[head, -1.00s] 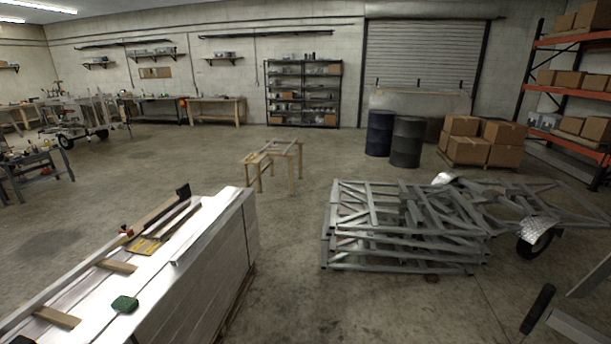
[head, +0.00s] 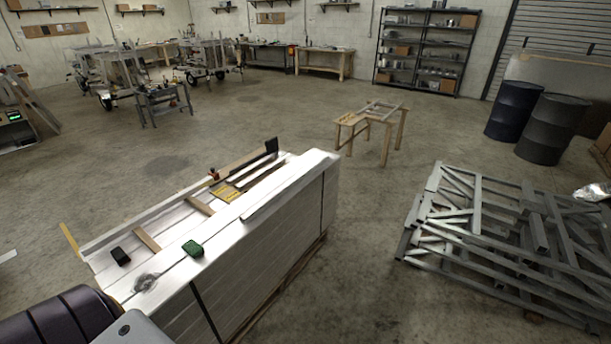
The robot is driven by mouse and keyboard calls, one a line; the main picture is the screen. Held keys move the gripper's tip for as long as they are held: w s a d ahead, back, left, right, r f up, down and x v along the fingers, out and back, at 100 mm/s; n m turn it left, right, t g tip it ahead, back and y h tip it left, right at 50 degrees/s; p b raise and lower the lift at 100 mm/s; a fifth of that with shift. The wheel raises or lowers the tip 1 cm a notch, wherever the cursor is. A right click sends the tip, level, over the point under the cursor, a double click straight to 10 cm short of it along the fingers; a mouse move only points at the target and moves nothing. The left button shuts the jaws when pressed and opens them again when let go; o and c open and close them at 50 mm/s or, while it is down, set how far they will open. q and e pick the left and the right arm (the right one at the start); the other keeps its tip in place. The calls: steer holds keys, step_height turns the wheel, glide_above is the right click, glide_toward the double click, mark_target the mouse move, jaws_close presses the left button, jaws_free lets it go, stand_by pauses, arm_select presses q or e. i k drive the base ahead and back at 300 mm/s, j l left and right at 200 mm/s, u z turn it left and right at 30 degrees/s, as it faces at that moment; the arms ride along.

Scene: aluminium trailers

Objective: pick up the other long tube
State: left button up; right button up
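The pale stack of long panels (head: 270,255) stands in front of me at lower left. Long thin pieces lie lengthwise on its top: a pale strip (head: 145,222) along the far left edge and a dark slim piece (head: 264,176) near the far end. I cannot tell whether either is a tube. A low pile of grey metal frames (head: 500,235) lies on the floor at right; its bars are joined in lattices. Neither gripper shows; a dark rounded part and a grey part at the lower left corner look like my own arm.
On the stack lie a green block (head: 193,248), a black block (head: 120,257), wooden battens (head: 147,239) and a yellow square (head: 226,192). A wooden stand (head: 372,125) is behind. Dark drums (head: 549,128) stand at right. Open floor separates the stack and frames.

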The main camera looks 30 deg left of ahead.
mark_target(246, 216)
steer(key=i+l+u, duration=0.15)
steer(key=i, duration=0.65)
steer(key=i+u, duration=0.4)
steer(key=i+l+u, duration=0.2)
steer(key=i+u, duration=0.15)
steer(key=i+l+u, duration=0.15)
steer(key=u, duration=0.3)
steer(key=i+l+u, duration=0.25)
steer(key=u, duration=0.2)
steer(key=i+l+u, duration=0.3)
steer(key=u, duration=0.15)
steer(key=i+l+u, duration=0.15)
steer(key=l+u, duration=0.3)
steer(key=i+l+u, duration=0.15)
steer(key=l+u, duration=0.2)
steer(key=l, duration=0.2)
steer(key=i+l+u, duration=0.1)
steer(key=l+u, duration=0.2)
steer(key=l, duration=0.3)
